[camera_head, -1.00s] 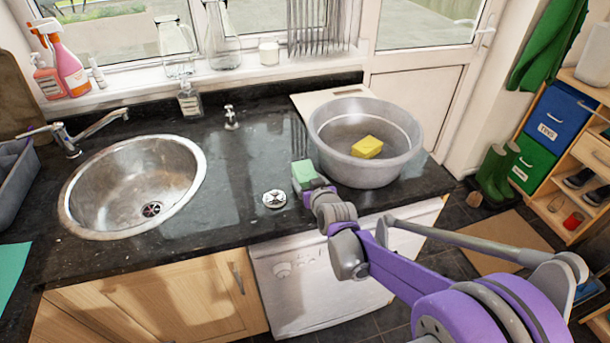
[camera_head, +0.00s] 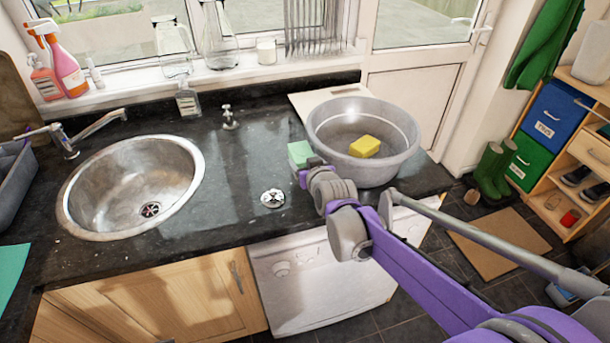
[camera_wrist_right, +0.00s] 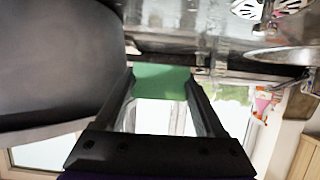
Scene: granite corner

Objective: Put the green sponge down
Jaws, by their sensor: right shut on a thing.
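The green sponge (camera_head: 299,152) is at the tip of my right gripper (camera_head: 308,163), beside the left side of the grey basin. My right gripper is shut on the sponge. In the right wrist view the green sponge (camera_wrist_right: 161,81) sits between the two fingers (camera_wrist_right: 163,85). I cannot tell whether the sponge touches the counter. My left gripper is not in view.
The grey basin (camera_head: 330,150) holds a yellow sponge (camera_head: 364,147) and stands on a pale board (camera_head: 308,101). Bottles line the windowsill.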

